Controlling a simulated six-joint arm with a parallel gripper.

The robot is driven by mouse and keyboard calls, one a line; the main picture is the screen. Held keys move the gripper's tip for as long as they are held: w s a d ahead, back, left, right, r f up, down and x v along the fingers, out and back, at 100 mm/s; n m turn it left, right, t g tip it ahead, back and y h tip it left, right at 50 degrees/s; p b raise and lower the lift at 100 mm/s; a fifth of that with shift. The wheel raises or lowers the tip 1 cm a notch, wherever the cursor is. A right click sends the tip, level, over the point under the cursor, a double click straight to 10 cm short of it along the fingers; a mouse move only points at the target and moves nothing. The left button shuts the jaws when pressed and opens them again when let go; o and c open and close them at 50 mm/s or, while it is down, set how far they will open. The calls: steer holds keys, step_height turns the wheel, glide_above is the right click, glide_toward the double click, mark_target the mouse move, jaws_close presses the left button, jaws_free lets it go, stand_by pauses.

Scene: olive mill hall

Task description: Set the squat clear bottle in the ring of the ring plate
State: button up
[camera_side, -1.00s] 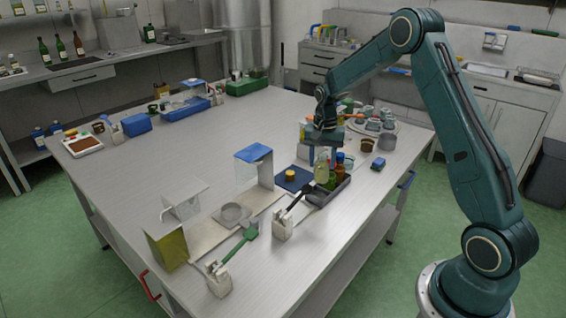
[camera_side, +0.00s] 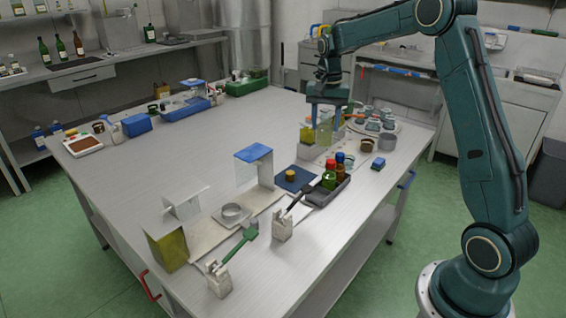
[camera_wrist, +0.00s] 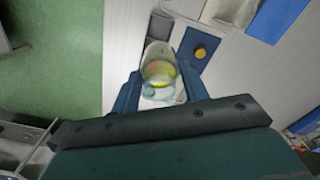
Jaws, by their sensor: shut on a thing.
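The squat clear bottle (camera_side: 325,132) is upright in my gripper (camera_side: 325,118), held in the air beyond the dark tray. In the wrist view the clear bottle (camera_wrist: 158,66) sits between the two blue fingers, which are shut on it; coloured things show through its glass. A low grey ring (camera_side: 232,212), which looks like the ring of the ring plate, stands on a pale flat plate (camera_side: 205,236) near the front of the table. The ring is empty. My gripper is well behind it and to its right.
The dark tray (camera_side: 333,196) holds green and red-capped bottles. A blue mat (camera_side: 292,179) with a yellow piece lies beside it. The table's left middle is clear.

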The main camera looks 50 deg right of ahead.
steer(key=shift+w+a+r, duration=0.2)
steer(key=shift+w+a, duration=0.35)
steer(key=shift+w, duration=0.15)
steer(key=w+a+n, duration=0.2)
steer(key=w+a, duration=0.5)
steer(key=a, duration=0.5)
steer(key=w+a+n, duration=0.2)
steer(key=w+a, duration=0.5)
steer(key=a, duration=0.4)
step_height(320, 180, down, 11)
steer(key=shift+s, duration=0.25)
steer(key=shift+a+f, duration=0.1)
steer(key=shift+f, duration=0.15)
steer(key=shift+f, duration=1.8)
steer(key=shift+f, duration=1.6)
stand_by(0.6)
